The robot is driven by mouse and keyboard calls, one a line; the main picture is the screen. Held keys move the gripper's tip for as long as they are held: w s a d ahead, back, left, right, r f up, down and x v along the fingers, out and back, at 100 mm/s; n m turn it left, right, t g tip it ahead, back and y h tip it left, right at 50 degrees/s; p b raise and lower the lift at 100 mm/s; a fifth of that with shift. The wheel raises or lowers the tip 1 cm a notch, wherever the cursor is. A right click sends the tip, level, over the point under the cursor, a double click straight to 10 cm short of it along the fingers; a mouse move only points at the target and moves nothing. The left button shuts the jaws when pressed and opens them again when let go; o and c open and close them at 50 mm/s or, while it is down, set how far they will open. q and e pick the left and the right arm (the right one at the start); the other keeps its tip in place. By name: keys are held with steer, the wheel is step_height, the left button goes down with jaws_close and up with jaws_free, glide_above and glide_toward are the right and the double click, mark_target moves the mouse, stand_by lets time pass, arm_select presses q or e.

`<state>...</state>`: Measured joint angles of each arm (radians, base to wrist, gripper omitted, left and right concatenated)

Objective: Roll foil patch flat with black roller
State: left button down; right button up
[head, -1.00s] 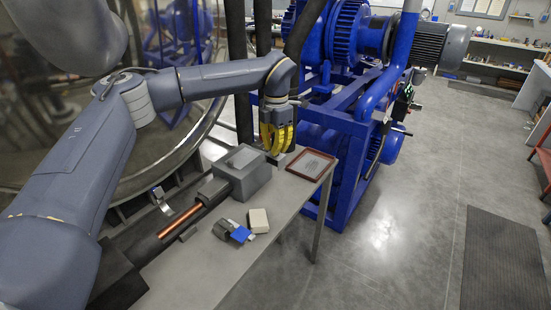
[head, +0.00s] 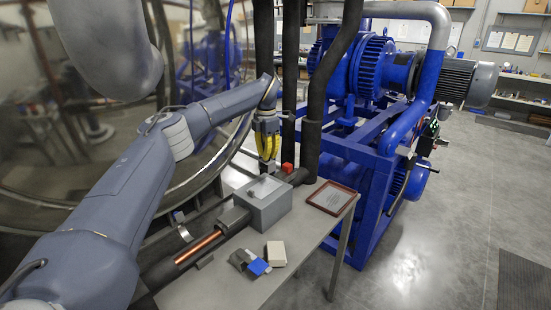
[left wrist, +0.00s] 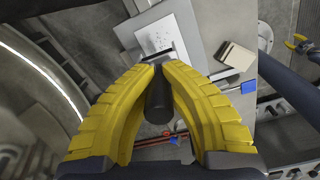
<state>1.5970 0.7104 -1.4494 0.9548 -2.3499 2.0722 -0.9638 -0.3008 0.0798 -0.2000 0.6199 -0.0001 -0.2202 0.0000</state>
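The foil patch (head: 263,188) is a pale square on top of the grey box (head: 270,212) on the bench. It shows as a speckled light sheet in the left wrist view (left wrist: 158,38). My left gripper (head: 267,157) has yellow fingers and hangs above and behind the box, apart from it. In the left wrist view its fingertips (left wrist: 163,62) are close together around the black roller (left wrist: 158,100), whose dark cylinder shows between the fingers with a grey bracket at the tips. The roller is hard to see in the head view.
A brown-framed tray (head: 332,197) lies right of the box. A cream block (head: 276,253) and a grey item with a blue part (head: 258,267) lie in front. A copper pipe (head: 198,247) runs at left. Dark vertical pipes (head: 312,140) and a red fitting (head: 287,168) stand close behind the gripper.

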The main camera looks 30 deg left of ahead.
mark_target(267, 162)
arm_select(q)
steer(key=shift+f, duration=2.95)
steer(key=shift+f, duration=0.6)
steer(key=shift+r, duration=3.55)
